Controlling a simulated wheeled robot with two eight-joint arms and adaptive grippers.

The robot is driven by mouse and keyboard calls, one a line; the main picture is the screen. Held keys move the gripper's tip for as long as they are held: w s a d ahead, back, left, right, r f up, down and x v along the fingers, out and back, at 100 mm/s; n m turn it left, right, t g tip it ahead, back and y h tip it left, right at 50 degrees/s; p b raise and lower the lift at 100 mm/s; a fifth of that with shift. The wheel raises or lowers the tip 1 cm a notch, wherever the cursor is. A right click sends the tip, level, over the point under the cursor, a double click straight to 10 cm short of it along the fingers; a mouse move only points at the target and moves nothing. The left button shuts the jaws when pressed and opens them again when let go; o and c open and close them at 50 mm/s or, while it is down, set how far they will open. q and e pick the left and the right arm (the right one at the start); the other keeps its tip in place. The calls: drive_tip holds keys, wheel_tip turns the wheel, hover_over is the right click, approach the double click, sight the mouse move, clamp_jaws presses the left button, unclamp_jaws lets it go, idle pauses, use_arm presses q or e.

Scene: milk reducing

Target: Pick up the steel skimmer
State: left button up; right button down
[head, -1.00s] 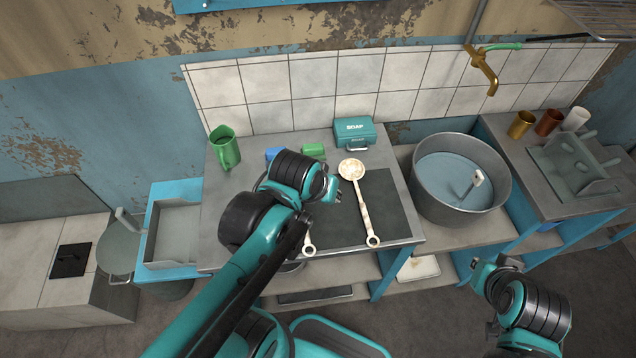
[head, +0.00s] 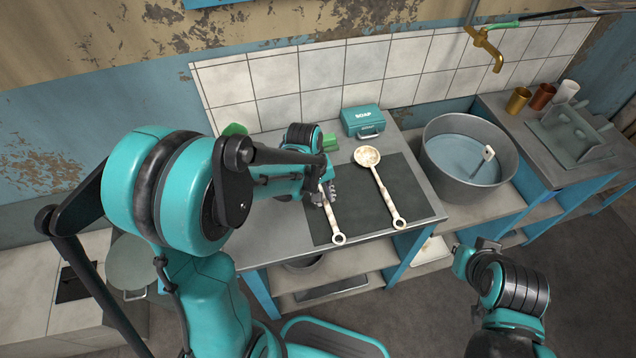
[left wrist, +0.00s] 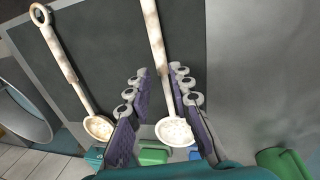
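Two long-handled utensils with round pale, brown-flecked heads lie on the dark mat; I cannot tell which one is the steel skimmer. The left utensil (head: 333,218) has its head hidden behind my left gripper (head: 327,194) in the head view. The right utensil (head: 384,187) lies apart from the gripper, its head toward the wall. In the left wrist view, my left gripper (left wrist: 160,82) is open, with the left utensil (left wrist: 158,45) between its fingers, its head (left wrist: 174,132) deeper between them. The right utensil (left wrist: 70,75) is outside the fingers. My right gripper (head: 470,254) hangs in front of the counter, empty.
A teal soap box (head: 362,121) and a green block (head: 329,141) stand behind the mat (head: 415,190). A green mug (head: 235,129) is mostly hidden by my left arm. A large metal basin (head: 432,157) stands to the right. The mat's right part is free.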

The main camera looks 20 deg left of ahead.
sight(327, 206)
use_arm(q)
drive_tip(key=f, duration=0.1)
drive_tip(key=f+b, duration=0.1)
drive_tip(key=f, duration=0.1)
drive_tip(key=f+b, duration=0.1)
drive_tip(key=f, duration=0.1)
drive_tip(key=shift+w+d+f, duration=0.1)
drive_tip(key=shift+w+d, duration=0.1)
drive_tip(key=shift+d, duration=0.2)
clamp_jaws()
drive_tip(key=shift+r, duration=0.2)
drive_tip(key=shift+r, duration=0.25)
wheel_tip(327, 206, up, 4)
drive_tip(key=shift+f+p, duration=0.1)
drive_tip(key=shift+p, duration=0.95)
drive_tip(key=w+d+r+p, duration=0.3)
drive_tip(key=w+d+r, duration=0.3)
drive_tip(key=w+d, duration=0.1)
drive_tip(key=shift+w+d+r, duration=0.25)
drive_tip(key=shift+w+d, duration=0.1)
drive_tip(key=shift+w, duration=0.5)
